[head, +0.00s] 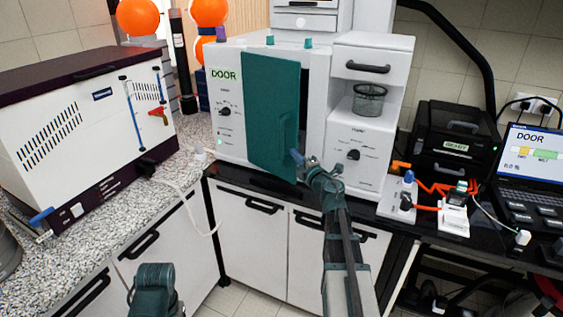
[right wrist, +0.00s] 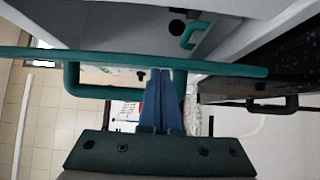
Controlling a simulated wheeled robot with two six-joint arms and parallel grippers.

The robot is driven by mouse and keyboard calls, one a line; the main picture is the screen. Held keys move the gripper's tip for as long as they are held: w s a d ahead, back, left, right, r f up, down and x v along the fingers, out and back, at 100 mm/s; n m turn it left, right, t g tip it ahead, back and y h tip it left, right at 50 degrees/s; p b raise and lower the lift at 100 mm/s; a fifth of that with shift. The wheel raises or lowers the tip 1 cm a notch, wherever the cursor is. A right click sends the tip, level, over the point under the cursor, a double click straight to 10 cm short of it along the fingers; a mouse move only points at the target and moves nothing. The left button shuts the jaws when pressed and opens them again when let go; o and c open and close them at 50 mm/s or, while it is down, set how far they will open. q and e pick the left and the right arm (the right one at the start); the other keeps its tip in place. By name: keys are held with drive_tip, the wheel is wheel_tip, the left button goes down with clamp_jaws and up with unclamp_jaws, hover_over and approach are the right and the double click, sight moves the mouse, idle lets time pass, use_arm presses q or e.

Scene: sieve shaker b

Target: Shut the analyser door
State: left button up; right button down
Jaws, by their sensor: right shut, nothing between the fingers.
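The analyser (head: 232,140) is a white cabinet with a "DOOR" label and a dial on its left front. Its teal door (head: 268,110) stands ajar, with a dark gap along its right edge. My right gripper (head: 298,158) is shut and empty, its blue fingertips at the door's lower right edge. In the right wrist view the door shows nearly edge-on (right wrist: 230,68), with its teal handle (right wrist: 105,92). The shut blue fingers (right wrist: 160,75) overlap the handle's end and reach the panel; I cannot tell whether they touch.
A white tower (head: 357,190) with a mesh sieve (head: 369,100) stands right of the door. A white bench machine (head: 90,130) stands at the left. A small switch box (head: 405,195) with orange cables and a laptop (head: 530,165) showing "DOOR" are at the right.

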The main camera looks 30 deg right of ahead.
drive_tip(key=shift+w+d, duration=0.4)
drive_tip(key=shift+d, duration=0.45)
drive_tip(key=shift+w+d, duration=0.35)
drive_tip(key=shift+d, duration=0.55)
drive_tip(key=shift+w+d, duration=0.4)
drive_tip(key=shift+d, duration=0.45)
drive_tip(key=s+a, duration=0.3)
drive_tip(key=a, duration=0.1)
drive_tip(key=s+d, duration=0.1)
drive_tip(key=d, duration=0.2)
drive_tip(key=s+d, duration=0.2)
drive_tip(key=d, duration=0.1)
drive_tip(key=s+d, duration=0.2)
drive_tip(key=d, duration=0.1)
drive_tip(key=shift+d, duration=0.15)
